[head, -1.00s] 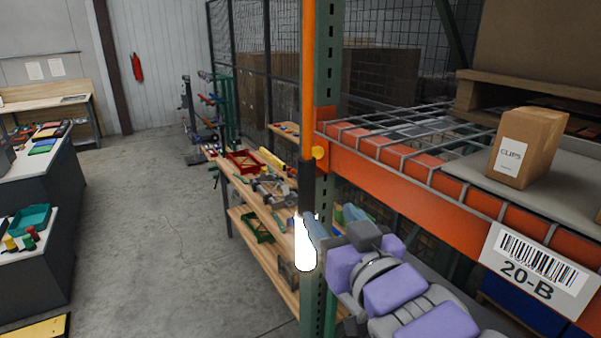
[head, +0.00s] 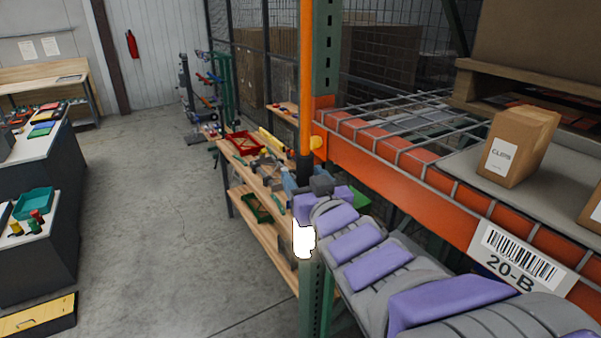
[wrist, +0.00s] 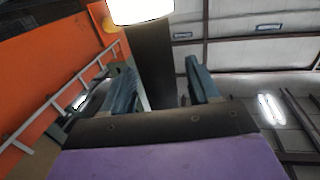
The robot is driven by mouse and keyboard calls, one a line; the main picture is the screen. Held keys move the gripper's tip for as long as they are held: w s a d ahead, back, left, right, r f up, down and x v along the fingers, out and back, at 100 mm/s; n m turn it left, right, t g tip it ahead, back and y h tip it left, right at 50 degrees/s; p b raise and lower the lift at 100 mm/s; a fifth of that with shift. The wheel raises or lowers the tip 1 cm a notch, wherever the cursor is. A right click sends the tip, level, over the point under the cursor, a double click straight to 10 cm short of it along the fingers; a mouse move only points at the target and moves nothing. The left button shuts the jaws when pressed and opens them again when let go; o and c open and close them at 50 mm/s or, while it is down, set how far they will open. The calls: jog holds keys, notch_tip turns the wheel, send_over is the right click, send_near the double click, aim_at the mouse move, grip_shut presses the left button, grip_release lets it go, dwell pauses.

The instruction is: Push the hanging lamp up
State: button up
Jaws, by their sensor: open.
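The hanging lamp glows white (head: 303,241) below a dark sleeve (head: 305,170) on an orange pole, beside the green rack post. My arm covers part of it in the head view. My gripper (head: 298,184) is up at the level of the dark sleeve, small and partly hidden by my own wrist. In the wrist view my gripper (wrist: 162,85) is open, with its two blue-grey fingers apart and nothing between them in their grasp. The lamp's glowing part (wrist: 142,9) shows at the top edge there, with the dark sleeve (wrist: 152,60) behind the gap. Contact cannot be told.
The orange rack beam (head: 400,180) with wire decking lies close to the right of my arm. A cardboard box (head: 520,147) stands on the shelf. A wooden workbench (head: 262,185) with tools is behind the lamp.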

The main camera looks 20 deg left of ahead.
jog(key=shift+x, duration=1.15)
grip_shut()
